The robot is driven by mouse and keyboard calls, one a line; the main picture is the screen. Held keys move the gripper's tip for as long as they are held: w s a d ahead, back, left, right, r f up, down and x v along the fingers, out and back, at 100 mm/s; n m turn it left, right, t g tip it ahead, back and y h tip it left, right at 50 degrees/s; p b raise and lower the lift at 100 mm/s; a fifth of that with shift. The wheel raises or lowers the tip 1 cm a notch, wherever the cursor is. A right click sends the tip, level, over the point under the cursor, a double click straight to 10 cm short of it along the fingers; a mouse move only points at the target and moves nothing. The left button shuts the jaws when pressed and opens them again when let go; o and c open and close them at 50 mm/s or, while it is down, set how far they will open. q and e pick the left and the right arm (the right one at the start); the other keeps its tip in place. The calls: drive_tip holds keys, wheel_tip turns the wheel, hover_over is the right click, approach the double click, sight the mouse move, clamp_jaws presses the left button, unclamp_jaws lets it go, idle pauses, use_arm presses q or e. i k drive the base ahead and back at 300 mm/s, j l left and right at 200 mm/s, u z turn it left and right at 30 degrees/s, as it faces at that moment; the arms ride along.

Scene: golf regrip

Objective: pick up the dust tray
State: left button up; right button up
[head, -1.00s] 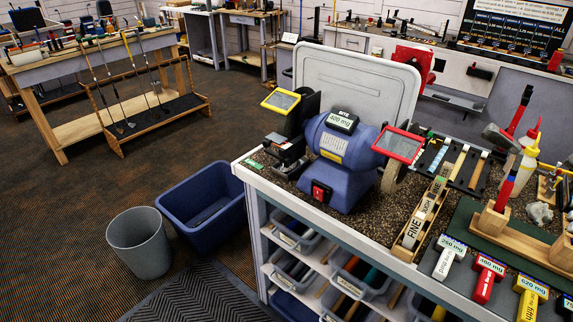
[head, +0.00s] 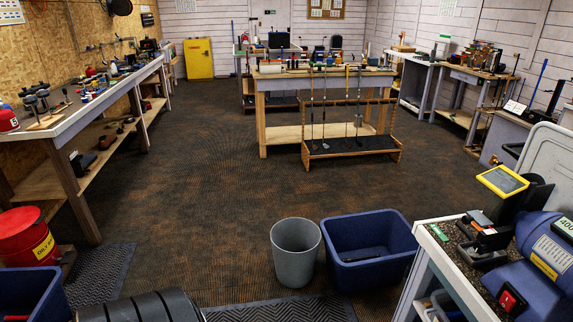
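I cannot surely pick out a dust tray in this view. The blue bench grinder (head: 535,255) stands on the bench at the lower right and is cut off by the right edge. A large pale grey board (head: 548,160) stands upright behind it, also partly cut off. A small dark rest (head: 484,240) sits at the grinder's left side, under the yellow-framed shield (head: 502,181). Neither of my grippers is in view.
A grey waste bin (head: 296,255) and a blue tub (head: 368,250) stand on the floor left of the grinder bench. A red drum (head: 27,240) and another blue bin (head: 30,295) are at lower left. A club rack (head: 350,148) stands before the central table. The middle floor is clear.

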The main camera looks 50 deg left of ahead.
sight(467, 251)
drive_tip(key=u, duration=1.65)
drive_tip(key=i+z, duration=0.1)
drive_tip(key=z, duration=0.6)
drive_tip(key=i+j+z, duration=0.1)
drive_tip(key=z, duration=0.25)
drive_tip(key=i+j+z, duration=0.2)
drive_tip(key=j, duration=0.15)
drive_tip(key=i+j+z, duration=0.2)
drive_tip(key=j, duration=0.2)
drive_tip(key=i+j+z, duration=0.15)
drive_tip(key=j, duration=0.25)
drive_tip(key=i+j+z, duration=0.2)
drive_tip(key=j, duration=0.2)
drive_tip(key=j+z, duration=0.2)
drive_tip(key=j, duration=0.25)
